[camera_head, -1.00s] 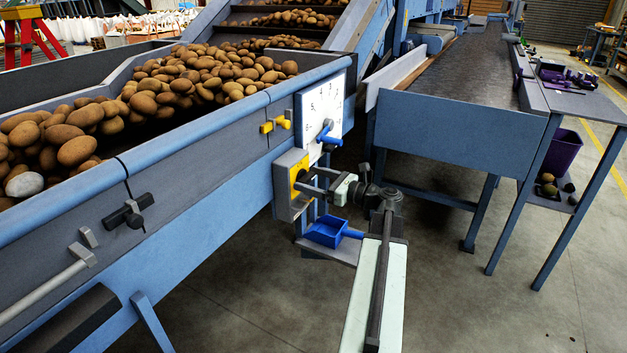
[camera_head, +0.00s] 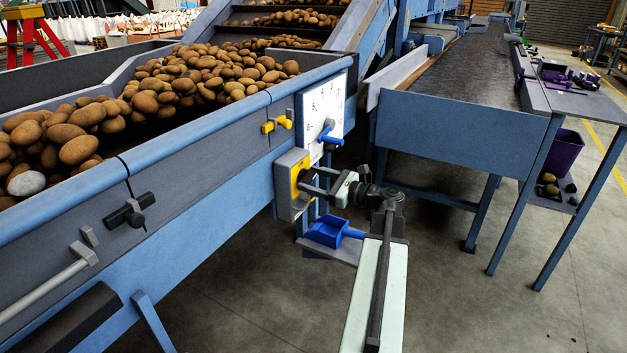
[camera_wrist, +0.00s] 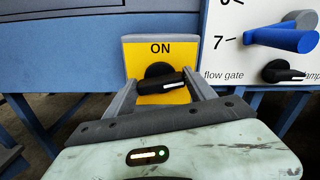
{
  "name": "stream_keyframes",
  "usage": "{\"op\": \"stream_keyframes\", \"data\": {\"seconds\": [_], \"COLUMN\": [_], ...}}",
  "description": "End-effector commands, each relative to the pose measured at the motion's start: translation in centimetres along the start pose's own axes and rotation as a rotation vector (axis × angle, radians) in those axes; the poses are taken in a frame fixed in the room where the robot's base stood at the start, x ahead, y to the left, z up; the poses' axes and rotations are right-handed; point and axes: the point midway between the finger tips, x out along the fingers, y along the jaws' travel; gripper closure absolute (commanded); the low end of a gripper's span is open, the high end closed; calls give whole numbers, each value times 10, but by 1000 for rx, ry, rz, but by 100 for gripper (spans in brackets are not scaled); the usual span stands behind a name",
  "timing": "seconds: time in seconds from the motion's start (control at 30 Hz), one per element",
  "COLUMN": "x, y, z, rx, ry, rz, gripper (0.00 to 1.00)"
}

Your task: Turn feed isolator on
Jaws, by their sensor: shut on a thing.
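The feed isolator (camera_head: 287,193) is a grey box with a yellow face on the side of the blue hopper. In the wrist view its yellow plate (camera_wrist: 184,50) reads ON at the top. Its black rotary knob (camera_wrist: 160,72) has a handle lying roughly level, with a white mark at its right end, pointing right rather than up at ON. My gripper (camera_head: 312,180) reaches it from the right. In the wrist view my gripper (camera_wrist: 159,84) has one finger on each side of the knob, shut on its handle. Exact finger contact is partly hidden.
A white flow gate dial (camera_head: 322,108) with a blue lever (camera_head: 330,137) sits close above the isolator. A blue scoop (camera_head: 330,231) lies on a small shelf just below my gripper. Potatoes (camera_head: 190,78) fill the hopper.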

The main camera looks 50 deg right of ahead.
Motion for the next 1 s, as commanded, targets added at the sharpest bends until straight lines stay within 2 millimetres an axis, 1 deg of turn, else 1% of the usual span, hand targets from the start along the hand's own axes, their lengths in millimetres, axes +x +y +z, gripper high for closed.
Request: {"op": "stream_keyframes", "data": {"seconds": [1.0], "x": [-1], "y": [4], "z": [-3], "rx": [-959], "ry": [2], "rz": [0], "gripper": [77]}}
